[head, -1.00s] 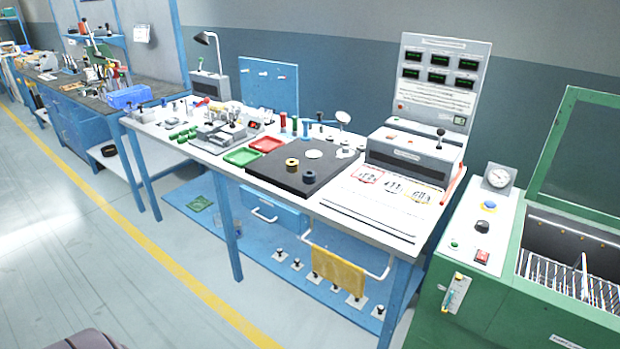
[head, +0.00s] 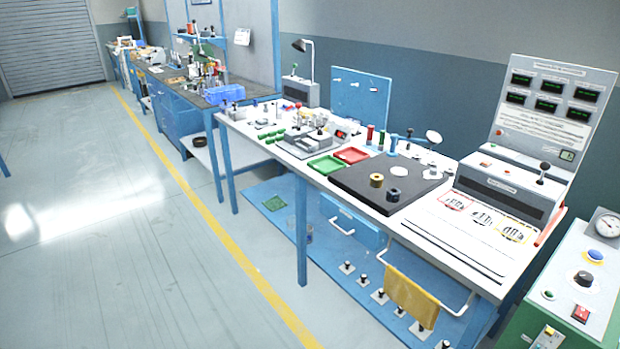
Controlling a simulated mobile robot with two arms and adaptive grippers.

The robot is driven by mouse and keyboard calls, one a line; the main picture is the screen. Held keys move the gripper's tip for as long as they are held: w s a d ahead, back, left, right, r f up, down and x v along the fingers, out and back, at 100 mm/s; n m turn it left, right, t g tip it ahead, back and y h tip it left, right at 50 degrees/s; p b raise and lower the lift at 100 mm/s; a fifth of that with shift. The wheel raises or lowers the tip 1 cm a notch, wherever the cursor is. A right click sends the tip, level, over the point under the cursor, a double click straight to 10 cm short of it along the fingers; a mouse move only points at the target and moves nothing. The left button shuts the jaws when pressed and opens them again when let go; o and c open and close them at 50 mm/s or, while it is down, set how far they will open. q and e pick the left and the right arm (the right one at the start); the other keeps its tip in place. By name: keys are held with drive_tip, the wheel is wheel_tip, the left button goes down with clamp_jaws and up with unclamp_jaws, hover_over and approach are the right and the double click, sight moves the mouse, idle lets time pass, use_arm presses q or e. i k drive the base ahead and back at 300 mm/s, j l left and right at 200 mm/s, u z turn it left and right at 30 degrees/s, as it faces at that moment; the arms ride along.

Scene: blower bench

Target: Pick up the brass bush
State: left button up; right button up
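A small brass-coloured ring (head: 376,180), which looks like the brass bush, stands on the black mat (head: 352,187) on the white bench (head: 438,225). A dark ring-shaped piece (head: 393,195) stands just to its right on the same mat. A white disc (head: 399,171) lies behind them. Neither of my grippers shows in the head view, so I cannot see how far they are from the ring.
Green (head: 326,166) and red (head: 351,155) trays lie left of the mat. A grey machine with a display panel (head: 548,112) stands at the bench's right end. A green cabinet (head: 570,300) is at the lower right. The floor (head: 110,240) at left is clear.

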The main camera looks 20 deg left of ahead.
sight(376, 181)
drive_tip(key=u, duration=0.2)
drive_tip(key=i+j+z, duration=0.2)
drive_tip(key=z, duration=0.25)
drive_tip(key=i+j+z, duration=0.15)
drive_tip(key=j+z, duration=0.3)
drive_tip(key=i+j+z, duration=0.15)
drive_tip(key=j, duration=0.45)
drive_tip(key=i+j+z, duration=0.1)
drive_tip(key=j, duration=0.5)
drive_tip(key=i+j+z, duration=0.15)
drive_tip(key=j, duration=0.5)
drive_tip(key=i+j+z, duration=0.1)
drive_tip(key=j, duration=0.55)
